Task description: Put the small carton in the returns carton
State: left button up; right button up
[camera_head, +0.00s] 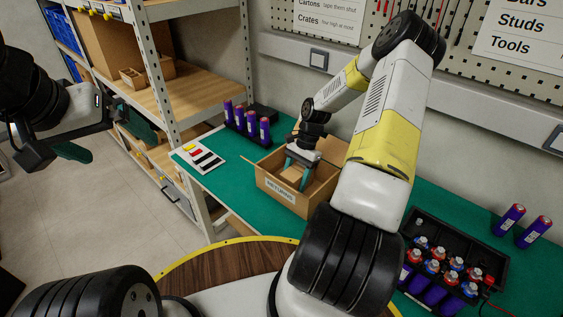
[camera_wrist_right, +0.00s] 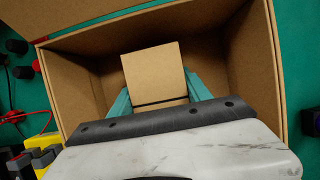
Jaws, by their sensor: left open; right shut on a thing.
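The returns carton (camera_head: 284,198) is an open brown box with a white label, standing on the green bench top. In the right wrist view its wall (camera_wrist_right: 262,62) surrounds my gripper. The small carton (camera_wrist_right: 154,72) is a plain brown box between the teal fingers of my right gripper (camera_wrist_right: 160,92). In the head view my right gripper (camera_head: 297,174) reaches down into the returns carton, shut on the small carton (camera_head: 293,176). Whether the small carton touches the floor of the box cannot be told. My left gripper (camera_head: 55,154) is open and empty at the far left, away from the bench.
Several purple cylinders (camera_head: 251,125) stand in a dark holder behind the returns carton. A card with coloured strips (camera_head: 203,157) lies to its left. A black crate (camera_head: 476,242) of capped cylinders is at the right, with two loose cylinders (camera_head: 509,219) behind. A shelf rack (camera_head: 180,68) stands at back left.

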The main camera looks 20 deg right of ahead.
jog(key=o, duration=1.7)
jog(key=shift+f, duration=0.1)
jog(key=v, duration=1.2)
jog(key=shift+a, duration=0.1)
jog(key=s+a+r+n+t+h, duration=0.2)
jog(key=s+a+r+n, duration=0.15)
jog(key=r, duration=0.65)
jog(key=s+a+r+n+t+h, duration=0.1)
jog(key=s+a+r+n+t, duration=0.25)
jog(key=r, duration=0.55)
jog(key=s+a+r+n+t, duration=0.1)
jog(key=s+a+r+n, duration=0.1)
jog(key=s+a+r, duration=0.2)
jog(key=s+a+r+n+t+y, duration=0.1)
jog(key=s+a+r+n+t, duration=0.1)
jog(key=s, duration=0.8)
notch_tip(320, 180, up, 2)
jog(key=shift+s+a+r+n, duration=0.1)
jog(key=shift+s+a+n, duration=0.3)
jog(key=shift+a+n, duration=0.5)
